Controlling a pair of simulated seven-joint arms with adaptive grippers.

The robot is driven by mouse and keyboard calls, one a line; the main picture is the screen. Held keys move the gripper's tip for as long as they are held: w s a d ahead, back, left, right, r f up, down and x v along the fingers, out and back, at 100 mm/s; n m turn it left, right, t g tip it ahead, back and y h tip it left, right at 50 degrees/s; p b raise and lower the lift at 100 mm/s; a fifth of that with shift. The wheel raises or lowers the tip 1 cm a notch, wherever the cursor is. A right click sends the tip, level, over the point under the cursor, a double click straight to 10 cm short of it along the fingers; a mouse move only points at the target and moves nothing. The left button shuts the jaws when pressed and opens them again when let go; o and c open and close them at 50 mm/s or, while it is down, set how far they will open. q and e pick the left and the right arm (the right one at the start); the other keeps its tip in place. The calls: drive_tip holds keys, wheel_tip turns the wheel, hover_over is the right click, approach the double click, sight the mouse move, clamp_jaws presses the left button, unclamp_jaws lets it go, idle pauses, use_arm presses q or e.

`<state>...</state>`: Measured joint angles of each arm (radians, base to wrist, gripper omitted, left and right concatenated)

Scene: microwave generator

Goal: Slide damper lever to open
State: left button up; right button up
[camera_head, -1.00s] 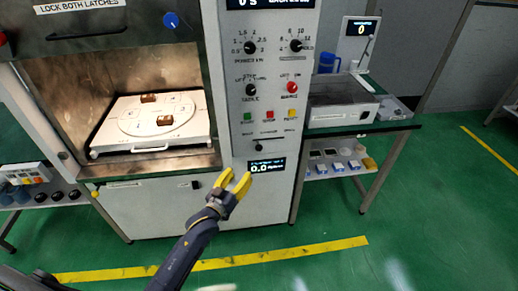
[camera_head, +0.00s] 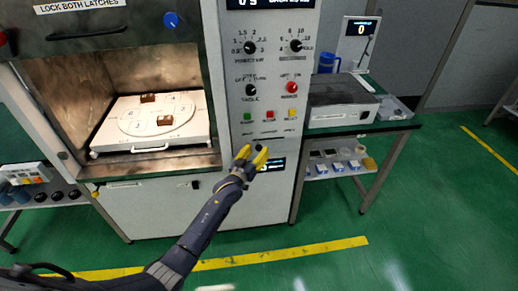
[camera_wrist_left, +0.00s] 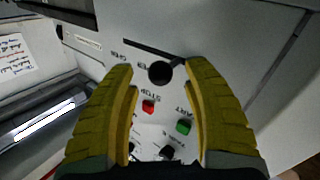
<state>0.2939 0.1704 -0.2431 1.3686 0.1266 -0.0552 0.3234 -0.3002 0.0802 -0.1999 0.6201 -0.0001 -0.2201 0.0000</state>
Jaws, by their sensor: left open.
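The damper lever is a black round knob (camera_wrist_left: 160,72) at one end of a narrow dark slot (camera_wrist_left: 145,47) on the white control panel. In the head view the knob (camera_head: 257,148) is at the slot's left end, partly hidden by the fingers. My left gripper (camera_head: 252,157) is in front of the panel just below the slot, its yellow fingers open. In the left wrist view the knob appears in the gap between the two fingertips (camera_wrist_left: 157,72). I cannot tell whether a finger touches it. My right gripper is out of view.
Green (camera_head: 247,117), red (camera_head: 269,115) and yellow (camera_head: 290,115) buttons sit just above the slot, with dials higher up. A small display (camera_head: 275,164) below is partly covered by the gripper. The open chamber with a white tray (camera_head: 196,139) is at left. A side bench (camera_head: 398,124) stands at right.

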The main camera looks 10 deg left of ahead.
use_arm(q)
drive_tip(key=shift+w+d, duration=0.2)
drive_tip(key=shift+w, duration=0.95)
drive_tip(key=shift+c, duration=0.5)
clamp_jaws()
